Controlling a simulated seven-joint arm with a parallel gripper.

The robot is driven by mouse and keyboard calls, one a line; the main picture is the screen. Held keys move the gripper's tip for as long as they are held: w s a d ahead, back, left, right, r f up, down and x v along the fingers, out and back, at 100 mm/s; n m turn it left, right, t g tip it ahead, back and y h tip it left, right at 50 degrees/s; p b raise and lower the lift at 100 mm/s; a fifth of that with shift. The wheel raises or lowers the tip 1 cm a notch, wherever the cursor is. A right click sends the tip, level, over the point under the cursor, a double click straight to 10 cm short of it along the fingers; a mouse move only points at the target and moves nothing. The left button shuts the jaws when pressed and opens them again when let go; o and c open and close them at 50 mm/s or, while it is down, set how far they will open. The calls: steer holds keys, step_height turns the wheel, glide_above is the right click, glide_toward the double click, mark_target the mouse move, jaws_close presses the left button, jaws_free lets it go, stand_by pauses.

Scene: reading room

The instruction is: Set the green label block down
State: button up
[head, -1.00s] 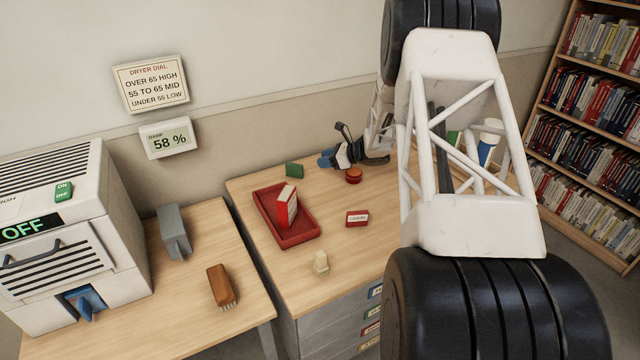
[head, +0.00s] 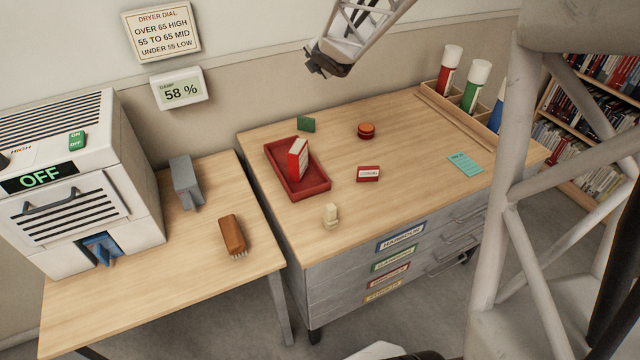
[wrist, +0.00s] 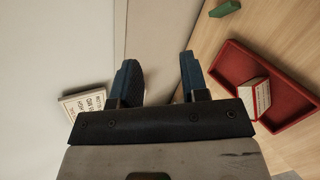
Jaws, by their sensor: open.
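The green label block (head: 306,124) stands on the wooden top of the drawer cabinet (head: 400,120), behind the red tray (head: 322,188). It also shows at the top edge of the wrist view (wrist: 225,9). My gripper (head: 315,66) is raised in the air above and behind the block, near the wall, clear of it. In the wrist view its two blue fingers (wrist: 158,62) are apart with nothing between them.
A red and white block (head: 298,158) stands in the tray. A round red-orange object (head: 366,130), a small red labelled block (head: 368,174), a cream stamp-like piece (head: 331,214) and a teal note (head: 466,164) lie around. A rack with capped tubes (head: 470,86) stands at right.

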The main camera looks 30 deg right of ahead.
steer(key=s+a+m+g, duration=0.3)
steer(key=s+a+m, duration=0.3)
steer(key=s, duration=0.7)
steer(key=s+a+m+g+y, duration=0.1)
steer(key=s+a+m+g, duration=0.2)
steer(key=s+a+m, duration=0.4)
steer(key=s+a+m+g, duration=0.3)
steer(key=s+a+m, duration=0.3)
steer(key=s, duration=1.5)
steer(key=m, duration=0.3)
steer(key=shift+a+f+y, duration=0.15)
steer(key=shift+a+y, duration=0.2)
steer(key=shift+y, duration=0.05)
